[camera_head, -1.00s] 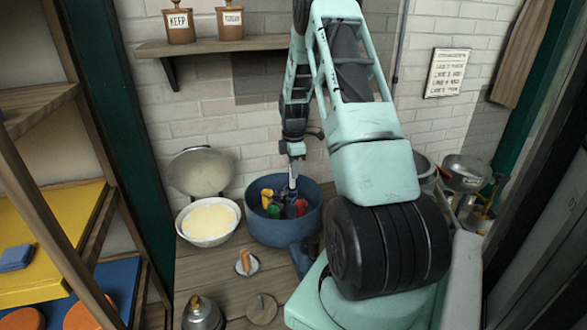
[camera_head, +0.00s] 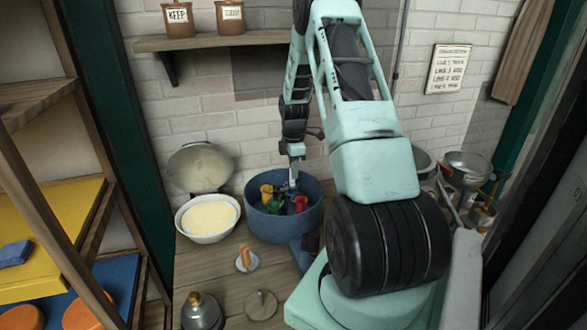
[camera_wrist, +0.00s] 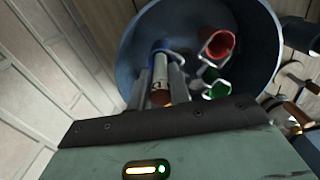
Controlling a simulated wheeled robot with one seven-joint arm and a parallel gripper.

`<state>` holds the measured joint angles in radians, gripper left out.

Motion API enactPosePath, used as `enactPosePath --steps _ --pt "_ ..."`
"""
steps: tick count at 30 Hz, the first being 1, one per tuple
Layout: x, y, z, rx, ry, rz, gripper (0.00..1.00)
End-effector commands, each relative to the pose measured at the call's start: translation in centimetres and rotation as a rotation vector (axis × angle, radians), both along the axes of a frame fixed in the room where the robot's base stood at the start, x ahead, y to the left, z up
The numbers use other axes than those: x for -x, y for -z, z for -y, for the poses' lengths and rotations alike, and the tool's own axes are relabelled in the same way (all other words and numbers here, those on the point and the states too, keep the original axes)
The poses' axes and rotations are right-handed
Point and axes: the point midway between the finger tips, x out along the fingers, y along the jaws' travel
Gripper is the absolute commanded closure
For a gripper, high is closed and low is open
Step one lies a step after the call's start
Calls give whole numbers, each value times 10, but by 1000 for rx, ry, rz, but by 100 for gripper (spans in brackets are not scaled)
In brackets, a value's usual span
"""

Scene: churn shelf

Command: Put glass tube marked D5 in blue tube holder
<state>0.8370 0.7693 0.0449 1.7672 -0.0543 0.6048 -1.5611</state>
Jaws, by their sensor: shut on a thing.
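My gripper (camera_wrist: 161,88) is shut on a glass tube (camera_wrist: 160,88) with a pale label and an amber near end. The label's mark is too small to read. The tube's far end meets the blue tube holder (camera_wrist: 161,45) in the wrist view; I cannot tell how far it is inside. The holder is partly hidden by my fingers and the tube. In the head view my gripper (camera_head: 292,184) points down into a large blue tub (camera_head: 265,231); the tube and the blue holder cannot be made out there.
A red holder (camera_wrist: 218,46) and a green holder (camera_wrist: 217,89) stand close beside the blue one. A yellow holder (camera_head: 266,192) is at the tub's left. The tub wall surrounds them. A white bowl (camera_head: 207,234) stands left of the tub, and a brick wall (camera_wrist: 45,75) is close.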

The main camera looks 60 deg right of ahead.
Motion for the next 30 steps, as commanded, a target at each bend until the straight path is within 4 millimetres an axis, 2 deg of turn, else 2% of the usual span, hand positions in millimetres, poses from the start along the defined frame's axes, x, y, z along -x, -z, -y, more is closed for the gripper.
enactPosePath --steps 30 --pt "0 16 0 0 0 0 100"
